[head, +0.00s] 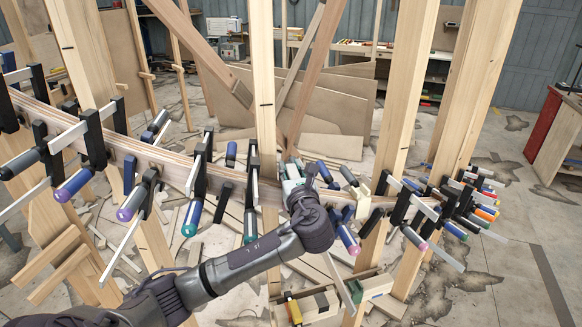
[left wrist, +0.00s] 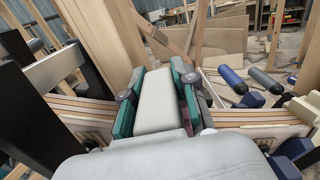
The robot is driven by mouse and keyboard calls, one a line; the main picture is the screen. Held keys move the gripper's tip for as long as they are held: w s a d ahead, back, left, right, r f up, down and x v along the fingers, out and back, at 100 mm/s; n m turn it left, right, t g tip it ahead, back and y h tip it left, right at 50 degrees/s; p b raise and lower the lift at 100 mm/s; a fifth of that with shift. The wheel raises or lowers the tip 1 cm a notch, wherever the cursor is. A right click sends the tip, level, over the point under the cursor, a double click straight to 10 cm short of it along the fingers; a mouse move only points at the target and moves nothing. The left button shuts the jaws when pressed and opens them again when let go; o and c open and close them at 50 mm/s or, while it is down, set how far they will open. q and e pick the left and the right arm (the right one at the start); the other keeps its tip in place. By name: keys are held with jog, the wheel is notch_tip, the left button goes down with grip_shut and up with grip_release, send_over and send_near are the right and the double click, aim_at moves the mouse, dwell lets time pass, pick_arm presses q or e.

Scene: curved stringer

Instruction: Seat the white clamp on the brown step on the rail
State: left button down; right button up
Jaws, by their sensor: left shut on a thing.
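My left gripper (head: 293,182) is at the rail, in front of an upright post. In the left wrist view its two teal-sided fingers (left wrist: 157,102) are shut on the white clamp (left wrist: 157,88), a pale block between them. The curved laminated rail (head: 170,165) runs across the head view and passes on both sides of the gripper; it also shows in the left wrist view (left wrist: 255,122). My gripper hides the rail beneath the clamp, so I cannot tell whether they touch. I cannot pick out the brown step clearly. My right gripper is out of view.
Several dark bar clamps sit along the rail to the left (head: 95,140) and crowd its right end (head: 405,205). A cream block (head: 363,200) is on the rail just right of my gripper. Wooden posts (head: 403,90) stand around it. An open wooden box (head: 318,305) is below.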

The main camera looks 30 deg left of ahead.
pick_arm(q)
jog(key=shift+r, duration=0.1)
jog(key=c, duration=0.9)
grip_release()
jog(key=shift+o, duration=0.4)
jog(key=v, duration=1.2)
